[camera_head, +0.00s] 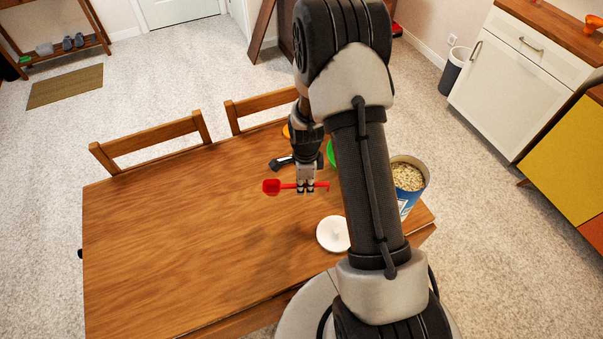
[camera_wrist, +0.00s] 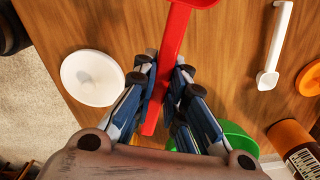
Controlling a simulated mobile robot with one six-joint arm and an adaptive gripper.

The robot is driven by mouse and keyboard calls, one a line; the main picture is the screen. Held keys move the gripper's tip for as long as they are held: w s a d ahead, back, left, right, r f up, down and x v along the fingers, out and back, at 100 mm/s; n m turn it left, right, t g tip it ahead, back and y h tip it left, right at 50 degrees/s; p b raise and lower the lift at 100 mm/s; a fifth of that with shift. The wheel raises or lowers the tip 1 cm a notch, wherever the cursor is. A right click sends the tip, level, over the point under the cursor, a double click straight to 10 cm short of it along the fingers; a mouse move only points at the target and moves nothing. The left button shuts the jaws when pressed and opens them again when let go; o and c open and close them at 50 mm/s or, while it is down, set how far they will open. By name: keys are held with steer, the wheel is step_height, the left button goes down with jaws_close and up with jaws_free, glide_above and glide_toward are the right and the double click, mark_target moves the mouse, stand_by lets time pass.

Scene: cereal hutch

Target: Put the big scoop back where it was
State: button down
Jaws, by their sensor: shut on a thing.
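A red scoop (camera_head: 271,187) is held level above the wooden table, its bowl end to the left in the head view. My gripper (camera_head: 306,189) points down and is shut on its handle. In the wrist view the red scoop (camera_wrist: 172,38) runs between the fingertips of my gripper (camera_wrist: 162,75), its bowl cut off at the top edge. An open blue tub (camera_head: 407,176) full of oat-like flakes stands at the table's right end, partly behind my arm. A round white lid (camera_head: 332,234) lies on the table in front of it; it also shows in the wrist view (camera_wrist: 91,78).
A white long-handled item (camera_wrist: 275,45) lies on the table (camera_head: 170,245). A green bowl-like thing (camera_wrist: 238,138), an orange round thing (camera_wrist: 310,79) and an orange labelled container (camera_wrist: 292,140) are nearby. Two chairs (camera_head: 150,143) stand behind the table. The table's left half is clear.

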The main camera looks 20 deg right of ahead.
mark_target(306, 205)
steer(key=shift+s+d+f, duration=0.2)
steer(key=shift+d+f, duration=0.05)
steer(key=shift+f, duration=0.4)
steer(key=shift+f+b, duration=2.3)
steer(key=shift+f, duration=0.9)
steer(key=shift+f+b, duration=0.5)
steer(key=shift+f, duration=0.15)
steer(key=c, duration=1.6)
jaws_free()
steer(key=shift+o, duration=0.2)
step_height(306, 205, up, 12)
steer(key=shift+r, duration=0.1)
